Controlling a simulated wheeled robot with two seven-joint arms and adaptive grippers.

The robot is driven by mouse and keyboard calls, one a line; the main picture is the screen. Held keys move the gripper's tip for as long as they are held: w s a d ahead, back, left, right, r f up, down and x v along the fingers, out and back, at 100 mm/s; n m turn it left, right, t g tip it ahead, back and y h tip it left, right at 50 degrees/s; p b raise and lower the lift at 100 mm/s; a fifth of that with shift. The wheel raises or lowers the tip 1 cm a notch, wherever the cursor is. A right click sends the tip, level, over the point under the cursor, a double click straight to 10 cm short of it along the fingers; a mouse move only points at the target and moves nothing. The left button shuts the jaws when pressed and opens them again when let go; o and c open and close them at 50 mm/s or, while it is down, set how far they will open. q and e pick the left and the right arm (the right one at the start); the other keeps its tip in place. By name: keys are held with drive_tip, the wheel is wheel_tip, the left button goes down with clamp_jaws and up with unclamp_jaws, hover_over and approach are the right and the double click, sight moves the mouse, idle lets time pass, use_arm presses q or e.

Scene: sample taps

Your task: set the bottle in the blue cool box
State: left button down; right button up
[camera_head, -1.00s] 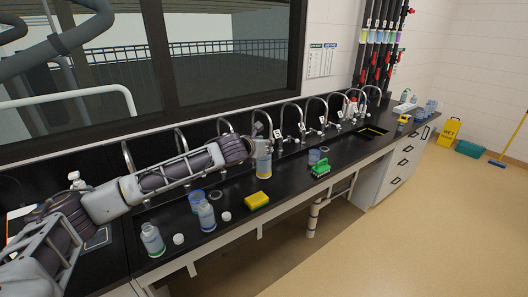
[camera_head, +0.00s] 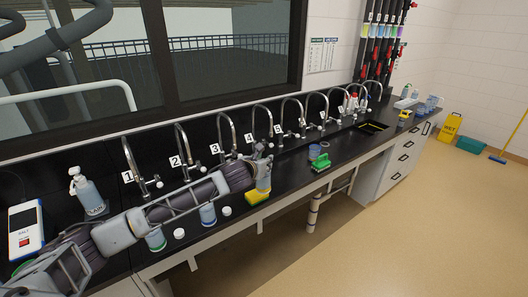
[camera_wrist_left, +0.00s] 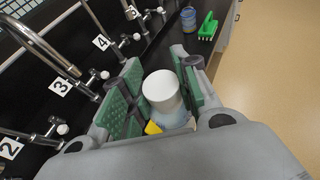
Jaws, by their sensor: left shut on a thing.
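My left gripper (camera_head: 263,164) is shut on a bottle (camera_head: 264,184) and holds it upright over the counter, just by the yellow sponge (camera_head: 256,198). In the left wrist view the white-topped bottle (camera_wrist_left: 162,92) sits between the green finger pads of the gripper (camera_wrist_left: 158,98). My right gripper is not in view.
Numbered taps line the black counter's (camera_head: 290,172) back. A green brush (camera_head: 320,163) and blue cup (camera_head: 314,151) are right of the gripper.

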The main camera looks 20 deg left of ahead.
sight(260, 193)
use_arm(q)
drive_tip(key=shift+n+y, duration=0.3)
drive_tip(key=s+f, duration=0.2)
drive_tip(key=f, duration=0.2)
drive_tip(key=s+f, duration=0.1)
drive_tip(key=f, duration=0.3)
drive_tip(key=s+f, duration=0.2)
drive_tip(key=f, duration=0.2)
drive_tip(key=shift+s+a, duration=0.2)
drive_tip(key=shift+s, duration=0.1)
drive_tip(key=s+f, duration=0.7)
drive_tip(key=f, duration=0.2)
drive_tip(key=shift+f, duration=0.4)
drive_tip(key=shift+d, duration=0.1)
